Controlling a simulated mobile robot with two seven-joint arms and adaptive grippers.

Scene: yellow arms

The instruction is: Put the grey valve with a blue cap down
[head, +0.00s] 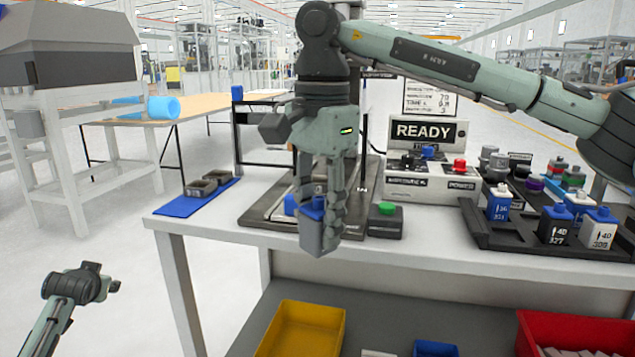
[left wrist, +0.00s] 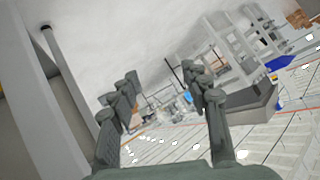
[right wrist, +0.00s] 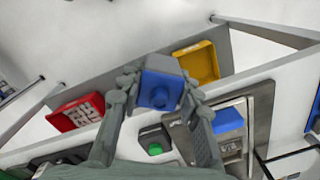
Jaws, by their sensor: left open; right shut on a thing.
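The grey valve with a blue cap (head: 316,228) hangs in my right gripper (head: 322,205), in front of the test stand and over the table's front edge. In the right wrist view my right gripper (right wrist: 160,95) has its fingers on both sides of the valve, and the blue cap (right wrist: 160,88) faces the camera. My left gripper (head: 92,283) is low at the left of the head view, away from the table. In the left wrist view my left gripper (left wrist: 160,105) is open with nothing between its fingers.
The white table (head: 240,232) holds a blue mat (head: 182,207) with two dark blocks, a green-button box (head: 385,221), a READY panel (head: 430,133) and a black tray (head: 480,235) of several valves. Below are a yellow bin (head: 300,335) and a red bin (head: 575,325).

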